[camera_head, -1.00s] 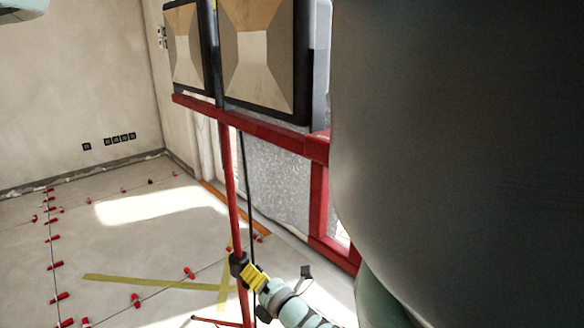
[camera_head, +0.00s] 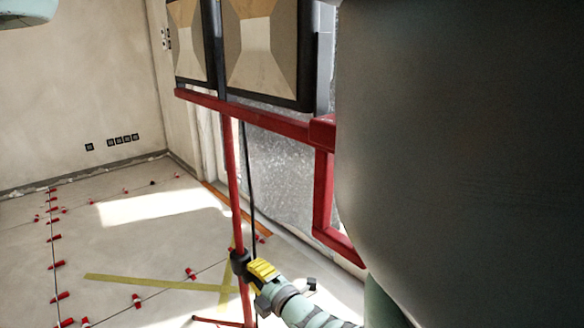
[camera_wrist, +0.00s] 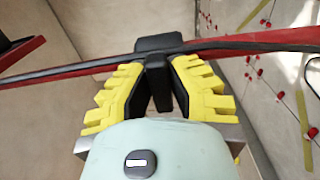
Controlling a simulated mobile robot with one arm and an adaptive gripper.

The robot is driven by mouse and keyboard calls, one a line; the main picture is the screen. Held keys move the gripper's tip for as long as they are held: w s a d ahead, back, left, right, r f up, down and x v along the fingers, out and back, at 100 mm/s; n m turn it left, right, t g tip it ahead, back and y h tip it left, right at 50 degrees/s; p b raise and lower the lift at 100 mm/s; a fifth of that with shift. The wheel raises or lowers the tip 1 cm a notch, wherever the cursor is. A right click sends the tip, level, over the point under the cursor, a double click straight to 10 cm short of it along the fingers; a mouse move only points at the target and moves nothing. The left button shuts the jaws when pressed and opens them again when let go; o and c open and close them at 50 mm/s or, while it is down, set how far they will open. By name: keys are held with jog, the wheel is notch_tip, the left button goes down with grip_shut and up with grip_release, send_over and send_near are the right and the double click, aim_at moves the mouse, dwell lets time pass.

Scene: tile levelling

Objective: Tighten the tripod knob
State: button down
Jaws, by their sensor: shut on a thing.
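The tripod (camera_head: 230,165) is a red stand with a thin upright pole, carrying work lamps on a red crossbar. Its black knob and collar (camera_head: 239,263) sit low on the pole. In the wrist view the black knob (camera_wrist: 158,75) projects from the collar between my gripper's yellow-padded fingers. My gripper (camera_wrist: 158,90) is shut on the knob, one finger on each side. In the head view my gripper (camera_head: 262,272) reaches the collar from the lower right. The fingertips' far sides are hidden.
Two lamps (camera_head: 255,50) hang above the crossbar (camera_head: 265,122). A black cable (camera_head: 248,185) runs down beside the pole. Red tile levelling pieces (camera_head: 60,296) dot the floor, with yellow tape strips (camera_head: 160,284) across it.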

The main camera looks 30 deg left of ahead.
jog(key=shift+w+d+f, duration=0.1)
dwell(0.3)
jog(key=c, duration=0.9)
grip_release()
jog(key=v, duration=1.1)
jog(key=shift+d, duration=0.35)
jog(key=shift+s, duration=0.2)
